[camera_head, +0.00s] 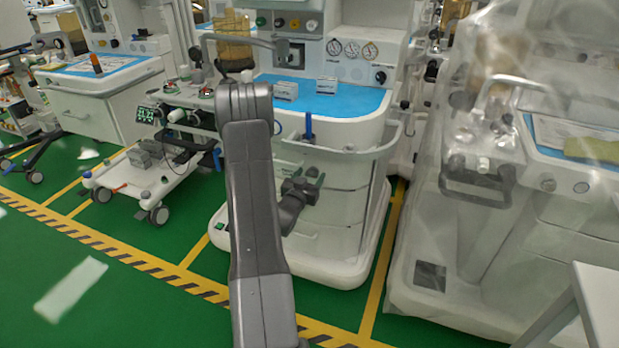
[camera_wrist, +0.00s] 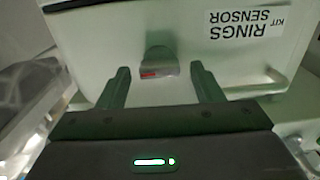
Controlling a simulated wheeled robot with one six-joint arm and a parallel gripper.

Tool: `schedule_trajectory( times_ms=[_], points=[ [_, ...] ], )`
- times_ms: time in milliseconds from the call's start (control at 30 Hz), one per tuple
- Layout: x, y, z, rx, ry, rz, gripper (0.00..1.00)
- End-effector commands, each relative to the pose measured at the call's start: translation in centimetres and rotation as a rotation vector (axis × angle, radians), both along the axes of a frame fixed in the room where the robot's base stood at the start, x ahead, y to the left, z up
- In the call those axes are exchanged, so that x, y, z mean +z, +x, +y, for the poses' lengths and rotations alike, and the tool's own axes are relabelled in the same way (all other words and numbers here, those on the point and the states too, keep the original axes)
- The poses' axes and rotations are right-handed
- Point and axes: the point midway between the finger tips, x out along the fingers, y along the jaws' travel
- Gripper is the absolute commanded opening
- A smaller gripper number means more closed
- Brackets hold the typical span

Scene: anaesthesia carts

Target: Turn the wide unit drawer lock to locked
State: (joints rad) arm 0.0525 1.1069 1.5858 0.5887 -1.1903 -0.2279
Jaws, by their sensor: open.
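The drawer lock (camera_wrist: 158,62) is a small grey knob with a red mark on its lower edge, on a pale drawer front (camera_wrist: 110,35) in the wrist view. My gripper (camera_wrist: 160,70) is open, one finger on each side of the knob, with a gap on both sides. I cannot tell how deep the fingertips reach around it. In the head view my gripper (camera_head: 312,183) is at the drawers of the middle white unit (camera_head: 345,225), below its blue worktop (camera_head: 340,100). The knob is not distinguishable in that view.
An upside-down label (camera_wrist: 246,22) is on the drawer front, right of the knob. A rail (camera_head: 345,152) curves around the unit above my gripper. A plastic-covered unit (camera_head: 490,210) stands to the right, a small cart (camera_head: 150,165) to the left. Green floor is clear at lower left.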

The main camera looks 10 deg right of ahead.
Motion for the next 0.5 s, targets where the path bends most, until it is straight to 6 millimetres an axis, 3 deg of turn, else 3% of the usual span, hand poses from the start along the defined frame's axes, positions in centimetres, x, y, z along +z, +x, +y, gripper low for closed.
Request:
schedule_trajectory(
  times_ms=[167,500],
  points=[
    [0.0,-1.3,1.0,0.002,0.001,0.003,0.6],
    [0.0,-7.6,5.3,0.003,0.0,0.004,0.6]
  ],
)
